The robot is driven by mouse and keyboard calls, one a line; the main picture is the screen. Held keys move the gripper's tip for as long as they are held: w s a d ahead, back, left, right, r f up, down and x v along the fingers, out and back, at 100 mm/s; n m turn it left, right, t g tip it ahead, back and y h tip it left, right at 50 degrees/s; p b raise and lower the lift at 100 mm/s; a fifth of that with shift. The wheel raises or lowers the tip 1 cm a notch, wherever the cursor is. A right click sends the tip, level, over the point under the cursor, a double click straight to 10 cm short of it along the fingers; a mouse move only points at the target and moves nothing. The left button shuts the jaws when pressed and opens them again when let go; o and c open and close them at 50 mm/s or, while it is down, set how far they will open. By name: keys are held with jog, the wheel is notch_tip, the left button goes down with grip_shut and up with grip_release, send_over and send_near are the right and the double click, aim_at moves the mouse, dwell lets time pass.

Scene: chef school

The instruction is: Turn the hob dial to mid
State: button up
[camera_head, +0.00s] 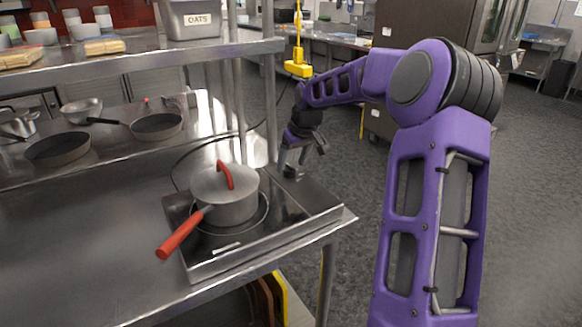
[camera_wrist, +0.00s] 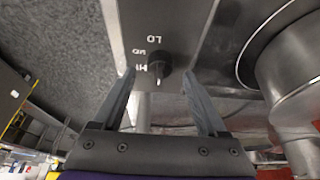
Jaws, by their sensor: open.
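The hob dial (camera_wrist: 159,65) is a small dark knob on the hob's metal panel, with LO, MD and HI printed beside it in the wrist view. A pale pointer mark shows on its lower side in that view, away from the MD label. My gripper (camera_wrist: 159,78) is open, with one finger on each side of the dial in the picture; I see no clear contact. In the head view my gripper (camera_head: 305,160) is at the right rear corner of the hob (camera_head: 290,215). The dial cannot be made out there.
A lidded pot (camera_head: 228,205) with a red handle stands on the hob, left of my gripper. Pans (camera_head: 157,126) lie farther left on the steel counter (camera_head: 80,220). A shelf post (camera_head: 269,80) rises just behind. Open floor lies right of the counter.

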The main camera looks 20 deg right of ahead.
jog(key=shift+x, duration=0.8)
grip_shut()
